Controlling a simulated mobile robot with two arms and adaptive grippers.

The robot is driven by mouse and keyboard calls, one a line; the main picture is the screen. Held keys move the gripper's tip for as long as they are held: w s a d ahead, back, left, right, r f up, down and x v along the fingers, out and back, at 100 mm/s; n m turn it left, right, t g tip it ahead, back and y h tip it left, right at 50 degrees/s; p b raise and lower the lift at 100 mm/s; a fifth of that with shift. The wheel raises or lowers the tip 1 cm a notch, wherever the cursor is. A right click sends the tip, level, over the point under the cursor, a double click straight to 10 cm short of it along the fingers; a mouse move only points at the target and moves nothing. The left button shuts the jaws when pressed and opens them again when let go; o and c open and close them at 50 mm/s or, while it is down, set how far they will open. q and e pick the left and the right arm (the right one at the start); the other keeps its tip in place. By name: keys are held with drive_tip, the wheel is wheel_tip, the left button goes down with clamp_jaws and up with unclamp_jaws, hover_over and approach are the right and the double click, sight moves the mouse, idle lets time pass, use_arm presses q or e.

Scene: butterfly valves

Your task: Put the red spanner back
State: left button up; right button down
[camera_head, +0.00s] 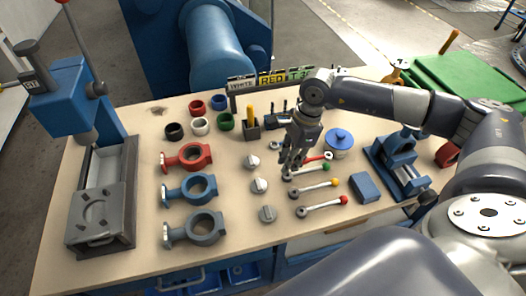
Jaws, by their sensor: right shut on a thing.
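My right gripper (292,165) hangs over the middle of the workbench, fingers pointing down, and it is shut. A red bar with a pale end, which looks like the red spanner (316,158), sticks out to the right of its fingertips. The fingers hide the rest of the spanner, and I cannot tell whether it touches the bench. My left gripper is not in view.
Levers with green, yellow (320,188) and red ends lie just in front of the gripper. A blue vise (397,158), blue block (364,187) and blue-lidded tin (339,142) are to the right.

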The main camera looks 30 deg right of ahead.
drive_tip(key=p, duration=0.2)
approach(260, 166)
drive_tip(key=shift+s+a+f, duration=0.2)
drive_tip(key=shift+a+f, duration=0.05)
drive_tip(key=shift+a, duration=0.2)
drive_tip(key=shift+w+a+f, duration=0.15)
drive_tip(key=shift+w+a, duration=0.05)
drive_tip(key=shift+w, duration=0.3)
wheel_tip(260, 166, down, 3)
drive_tip(key=shift+f+p, duration=0.15)
drive_tip(key=shift+p, duration=0.55)
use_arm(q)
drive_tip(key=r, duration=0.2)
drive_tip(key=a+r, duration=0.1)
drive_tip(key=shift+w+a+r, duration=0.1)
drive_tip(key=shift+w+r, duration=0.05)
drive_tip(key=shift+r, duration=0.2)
use_arm(e)
drive_tip(key=shift+f, duration=0.15)
